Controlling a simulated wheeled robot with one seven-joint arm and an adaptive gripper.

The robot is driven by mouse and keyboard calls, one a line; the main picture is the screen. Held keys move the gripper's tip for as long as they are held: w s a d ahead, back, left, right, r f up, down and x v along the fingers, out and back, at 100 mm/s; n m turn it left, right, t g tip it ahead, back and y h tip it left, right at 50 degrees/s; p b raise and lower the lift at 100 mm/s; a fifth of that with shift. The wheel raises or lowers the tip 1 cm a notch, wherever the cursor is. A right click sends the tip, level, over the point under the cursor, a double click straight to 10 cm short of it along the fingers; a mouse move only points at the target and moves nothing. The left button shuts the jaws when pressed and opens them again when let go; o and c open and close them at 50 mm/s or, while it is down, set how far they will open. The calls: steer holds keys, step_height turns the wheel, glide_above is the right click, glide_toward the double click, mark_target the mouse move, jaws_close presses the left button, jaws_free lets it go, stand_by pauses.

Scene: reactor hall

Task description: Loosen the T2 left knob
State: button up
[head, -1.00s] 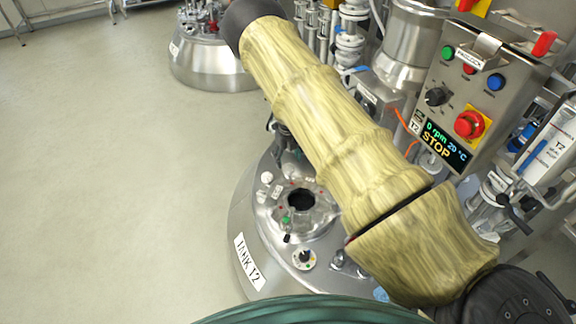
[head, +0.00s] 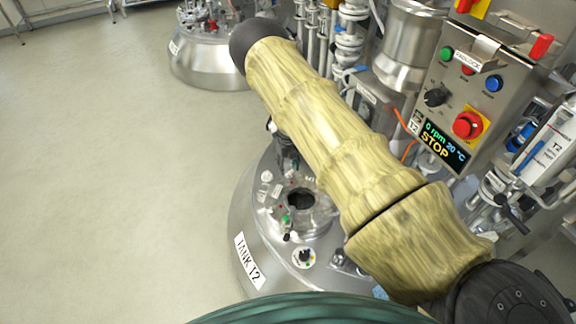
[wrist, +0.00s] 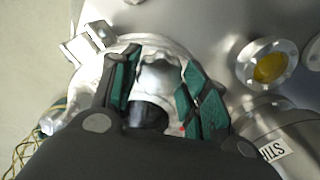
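The T2 tank (head: 245,235) stands in the lower middle of the head view, with a dark round opening (head: 300,200) in its lid. My gripper (wrist: 160,92) shows only in the wrist view; my arm hides it in the head view. Its two green-padded fingers are spread apart. A silvery lobed part (wrist: 157,75), which looks like a knob, shows in the gap between them, with a dark opening just below it. I see no clear contact between pads and metal. I cannot tell for sure that this part is the left knob.
A round yellow sight glass (wrist: 270,68) and a labelled metal fitting (wrist: 272,128) lie right of the fingers. A metal bracket (wrist: 88,42) is at upper left. The control box (head: 470,90) reads 0 rpm, STOP. Another tank (head: 205,65) stands behind; floor at left is clear.

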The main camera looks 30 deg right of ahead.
steer(key=shift+c, duration=0.8)
